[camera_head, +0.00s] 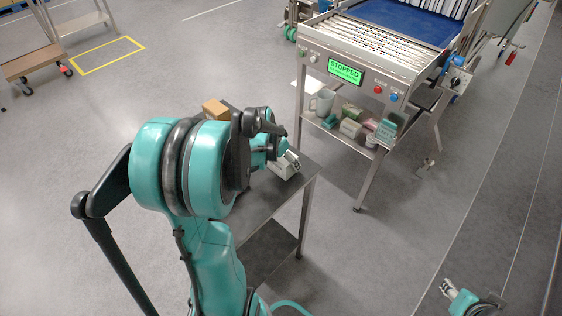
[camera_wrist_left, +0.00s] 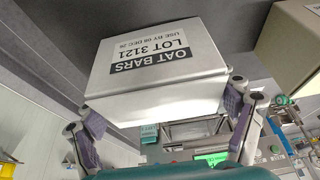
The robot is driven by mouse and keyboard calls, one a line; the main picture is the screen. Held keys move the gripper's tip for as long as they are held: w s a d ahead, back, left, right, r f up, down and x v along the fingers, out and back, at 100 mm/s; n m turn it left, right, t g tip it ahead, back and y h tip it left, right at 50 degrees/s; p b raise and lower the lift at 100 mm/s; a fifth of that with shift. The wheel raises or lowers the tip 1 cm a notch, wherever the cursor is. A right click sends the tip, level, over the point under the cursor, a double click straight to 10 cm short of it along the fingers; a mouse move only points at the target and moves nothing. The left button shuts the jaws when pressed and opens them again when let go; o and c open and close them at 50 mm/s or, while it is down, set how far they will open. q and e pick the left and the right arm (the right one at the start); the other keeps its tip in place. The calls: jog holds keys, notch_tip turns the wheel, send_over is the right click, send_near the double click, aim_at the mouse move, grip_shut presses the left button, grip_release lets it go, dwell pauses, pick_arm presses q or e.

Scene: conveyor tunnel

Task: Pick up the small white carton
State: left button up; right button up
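The small white carton (camera_wrist_left: 150,62) fills the middle of the left wrist view, with a dark label reading OAT BARS, LOT 3121. In the head view the carton (camera_head: 281,170) is on the small grey side table, partly hidden by my left gripper (camera_head: 289,159). My left gripper also shows in the left wrist view (camera_wrist_left: 165,118), its fingers spread wide, one at each side of the carton's near end. I cannot tell whether the pads touch it. My right gripper (camera_head: 447,288) is at the lower right of the head view, away from the table; its fingers are too small to judge.
A brown box (camera_head: 215,108) is at the side table's (camera_head: 262,205) far end, beside the carton in the wrist view (camera_wrist_left: 288,48). The conveyor stands behind, its screen (camera_head: 345,71) reading STOPPED. Its lower shelf holds a white mug (camera_head: 322,102) and several small items.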

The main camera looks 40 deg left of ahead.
dwell(0.3)
pick_arm(q)
notch_tip(320, 180, up, 4)
jog(key=shift+f+p, duration=0.1)
jog(key=shift+p, duration=1)
jog(key=shift+s+d+r+p, duration=0.75)
jog(key=shift+s+d+r, duration=0.35)
jog(key=shift+d, duration=0.55)
jog(key=shift+s+d+r+p, duration=0.85)
jog(key=shift+d+r, duration=0.4)
jog(key=shift+d, duration=0.45)
jog(key=shift+s+d+r+p, duration=0.7)
jog(key=shift+s+d+r, duration=0.45)
jog(key=shift+d, duration=0.5)
jog(key=shift+w, duration=0.1)
